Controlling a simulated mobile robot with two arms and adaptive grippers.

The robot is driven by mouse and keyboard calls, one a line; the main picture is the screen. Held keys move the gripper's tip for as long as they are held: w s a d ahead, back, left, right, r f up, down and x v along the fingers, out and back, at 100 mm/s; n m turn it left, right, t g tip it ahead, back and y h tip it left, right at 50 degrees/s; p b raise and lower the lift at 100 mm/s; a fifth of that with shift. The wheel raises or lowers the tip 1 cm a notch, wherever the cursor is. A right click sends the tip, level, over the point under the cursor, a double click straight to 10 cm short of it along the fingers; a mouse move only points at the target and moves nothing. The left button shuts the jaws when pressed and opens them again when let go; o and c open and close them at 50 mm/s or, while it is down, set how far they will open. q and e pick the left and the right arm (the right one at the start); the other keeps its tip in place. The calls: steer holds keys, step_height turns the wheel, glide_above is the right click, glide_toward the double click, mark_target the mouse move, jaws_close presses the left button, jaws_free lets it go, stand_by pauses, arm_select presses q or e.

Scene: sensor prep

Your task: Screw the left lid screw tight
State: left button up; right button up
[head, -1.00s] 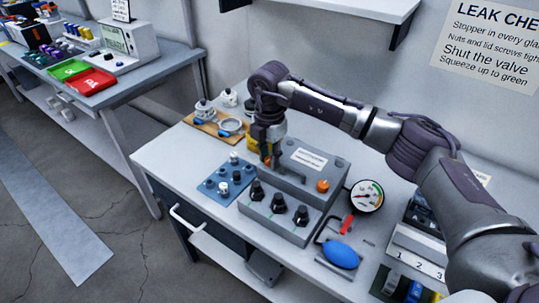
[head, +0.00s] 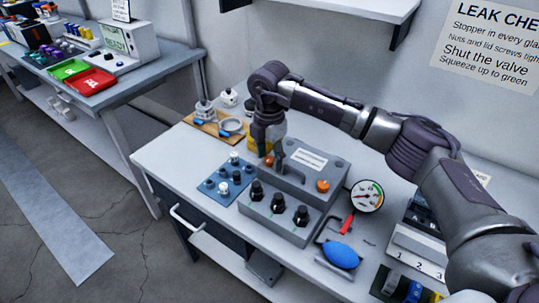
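The grey box (head: 293,210) stands on the bench with a grey lid (head: 306,178) that carries a handle and a white label. The orange left lid screw (head: 268,160) shows at the lid's far left corner, partly hidden by my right gripper. The orange right lid screw (head: 323,186) sits at the lid's right end. My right gripper (head: 270,153) points down at the left screw, its fingers apart with the screw showing between or just below them. Contact cannot be made out. My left gripper is out of view.
A blue tray (head: 210,188) with small stoppers lies left of the box. A wooden board (head: 208,129) with fittings is behind it. A pressure gauge (head: 367,196), a red-handled valve (head: 347,223) and a blue squeeze bulb (head: 341,255) lie right. The bench's front left is clear.

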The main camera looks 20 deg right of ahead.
mark_target(270, 159)
step_height(270, 159, up, 12)
stand_by(0.6)
steer(key=shift+s, duration=0.1)
